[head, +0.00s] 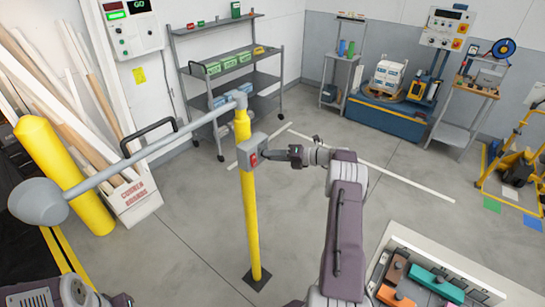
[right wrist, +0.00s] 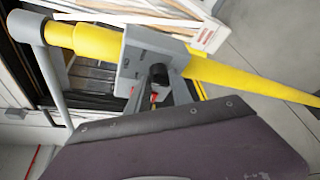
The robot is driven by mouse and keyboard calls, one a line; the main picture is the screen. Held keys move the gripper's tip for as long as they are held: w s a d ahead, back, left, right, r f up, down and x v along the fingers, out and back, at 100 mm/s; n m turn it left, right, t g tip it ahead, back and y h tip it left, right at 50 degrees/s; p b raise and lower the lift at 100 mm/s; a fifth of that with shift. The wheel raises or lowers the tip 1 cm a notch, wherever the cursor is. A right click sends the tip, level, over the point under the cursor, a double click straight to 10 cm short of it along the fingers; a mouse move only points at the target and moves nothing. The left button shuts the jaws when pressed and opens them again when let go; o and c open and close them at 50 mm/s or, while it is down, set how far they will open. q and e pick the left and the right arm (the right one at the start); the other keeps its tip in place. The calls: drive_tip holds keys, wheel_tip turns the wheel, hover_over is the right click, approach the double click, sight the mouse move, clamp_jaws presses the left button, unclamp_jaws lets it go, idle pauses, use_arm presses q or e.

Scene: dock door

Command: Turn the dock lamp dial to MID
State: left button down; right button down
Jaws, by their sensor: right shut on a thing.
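The dock lamp has a grey head (head: 38,200) on a long grey arm that runs from the top of a yellow post (head: 251,225). A grey control box (head: 246,148) with a red patch on its face is fixed to the post. It also shows in the right wrist view (right wrist: 134,58). My right gripper (head: 270,154) reaches the box from the right and is shut on the dial at its face. A dark round part (right wrist: 158,74) shows against the box in the wrist view. The dial's pointer and the MID mark cannot be read. My left gripper is not in view.
A yellow bollard (head: 48,165) and a corner boards bin (head: 135,200) stand to the left. A wheeled shelf rack (head: 235,50) is behind the post. A tray of coloured parts (head: 435,250) is at lower right. Open floor lies around the post.

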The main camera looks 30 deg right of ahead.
drive_tip(key=shift+r, duration=0.1)
drive_tip(key=c, duration=1.2)
unclamp_jaws()
drive_tip(key=shift+o, duration=0.2)
drive_tip(key=shift+s+d, duration=0.1)
drive_tip(key=b+v, duration=0.3)
drive_tip(key=v, duration=0.5)
drive_tip(key=shift+s+d+b, duration=0.25)
drive_tip(key=shift+s+b, duration=0.05)
drive_tip(key=shift+b, duration=0.05)
